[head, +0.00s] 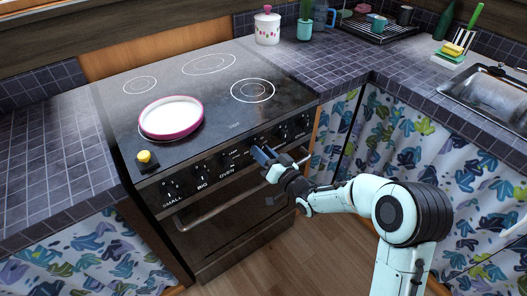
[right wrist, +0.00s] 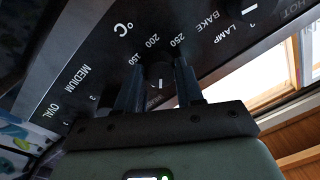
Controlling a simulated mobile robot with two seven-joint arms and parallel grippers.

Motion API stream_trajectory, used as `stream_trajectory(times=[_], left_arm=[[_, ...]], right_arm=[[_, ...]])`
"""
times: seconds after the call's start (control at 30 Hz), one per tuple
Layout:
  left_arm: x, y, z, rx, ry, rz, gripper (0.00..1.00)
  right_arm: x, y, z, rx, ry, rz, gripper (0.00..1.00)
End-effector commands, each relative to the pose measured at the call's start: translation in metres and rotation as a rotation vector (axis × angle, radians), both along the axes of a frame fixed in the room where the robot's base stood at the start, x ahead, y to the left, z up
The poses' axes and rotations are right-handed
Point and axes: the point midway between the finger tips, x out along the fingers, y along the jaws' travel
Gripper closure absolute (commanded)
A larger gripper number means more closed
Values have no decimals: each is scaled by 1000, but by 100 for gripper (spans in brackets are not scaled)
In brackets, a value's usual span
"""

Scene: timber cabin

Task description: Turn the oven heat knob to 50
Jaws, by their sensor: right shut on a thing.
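The oven front panel (head: 215,175) carries a row of dark knobs, with "OVEN" and "BIG" lettering in the head view. In the right wrist view, the oven heat knob (right wrist: 160,72) is a dark knob with a short white mark, beside "°C" and the numbers 150, 200 and 250. My right gripper (head: 264,156) is at the panel. Its two fingers (right wrist: 159,88) are on either side of this knob, shut on it. The lower scale numbers, including 50, are hidden or not legible. My left gripper is in neither view.
A pink-rimmed white pan (head: 171,117) sits on the black cooktop (head: 215,100). A yellow-topped item (head: 146,159) stands at its front left corner. The oven door handle (head: 205,211) runs below the knobs. Counters flank the stove, and the floor in front shows bare.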

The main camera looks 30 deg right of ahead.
Motion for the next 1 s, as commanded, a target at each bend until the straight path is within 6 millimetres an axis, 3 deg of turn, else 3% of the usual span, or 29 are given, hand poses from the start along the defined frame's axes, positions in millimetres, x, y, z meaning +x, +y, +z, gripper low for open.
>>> stream_trajectory(times=[0.33, 0.87, 0.9, 0.93, 1.0], left_arm=[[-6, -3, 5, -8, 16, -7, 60], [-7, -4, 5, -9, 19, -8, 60], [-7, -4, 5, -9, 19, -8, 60], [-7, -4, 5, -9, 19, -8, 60], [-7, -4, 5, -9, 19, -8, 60]], right_arm=[[0, 0, -1, 135, 13, 1, 94], [0, 0, -2, 155, 15, 0, 94], [0, 0, -1, 155, 15, 0, 50], [0, 0, -1, 155, 15, 0, 40], [0, 0, -1, 155, 14, 0, 38]])
